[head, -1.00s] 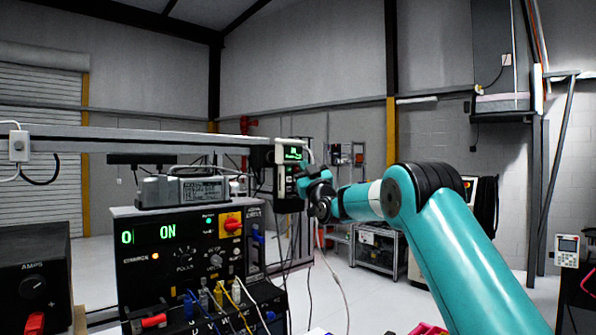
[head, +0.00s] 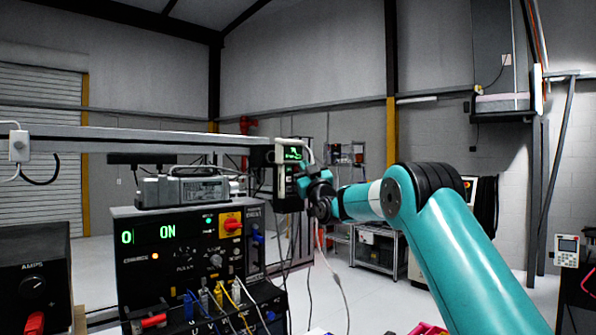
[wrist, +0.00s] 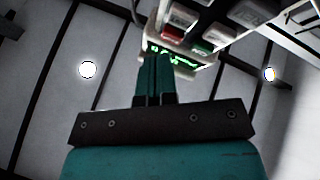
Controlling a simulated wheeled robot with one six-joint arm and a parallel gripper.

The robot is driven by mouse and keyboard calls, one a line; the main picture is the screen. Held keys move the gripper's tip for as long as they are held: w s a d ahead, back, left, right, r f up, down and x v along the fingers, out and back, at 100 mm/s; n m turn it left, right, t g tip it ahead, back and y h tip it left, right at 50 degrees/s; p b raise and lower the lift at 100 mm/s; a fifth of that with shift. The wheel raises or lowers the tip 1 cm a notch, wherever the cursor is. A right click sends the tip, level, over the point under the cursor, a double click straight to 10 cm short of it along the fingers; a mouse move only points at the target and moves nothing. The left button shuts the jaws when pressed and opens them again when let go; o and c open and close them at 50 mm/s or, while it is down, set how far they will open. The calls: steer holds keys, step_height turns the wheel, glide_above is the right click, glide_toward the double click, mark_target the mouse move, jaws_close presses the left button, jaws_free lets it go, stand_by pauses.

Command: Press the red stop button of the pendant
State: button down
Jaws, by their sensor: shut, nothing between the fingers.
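The pendant (head: 285,178) hangs from the end of the grey beam, with a lit green display at its top. In the wrist view the pendant (wrist: 181,35) shows at the top, with a red button (wrist: 174,33), a green button (wrist: 203,46) and green display text. My gripper (wrist: 154,57) is shut and empty. Its fingertips overlap the display edge in the wrist view, just below the red button; I cannot tell whether they touch. In the head view my gripper (head: 303,183) is right beside the pendant, its tips hard to make out.
A black control panel (head: 140,258) reading "ON" stands left of the pendant, with a grey instrument (head: 185,191) on top. The grey beam (head: 130,139) crosses behind it. Cables hang below the pendant. A wheeled cart (head: 376,250) stands behind on open floor.

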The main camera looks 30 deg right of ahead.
stand_by(0.3)
steer(key=shift+w+a, duration=0.1)
steer(key=shift+w, duration=0.4)
steer(key=shift+s+f+b, duration=0.15)
steer(key=shift+s+b, duration=0.05)
steer(key=shift+b, duration=0.3)
steer(key=shift+s+b, duration=0.35)
steer(key=shift+b, duration=0.25)
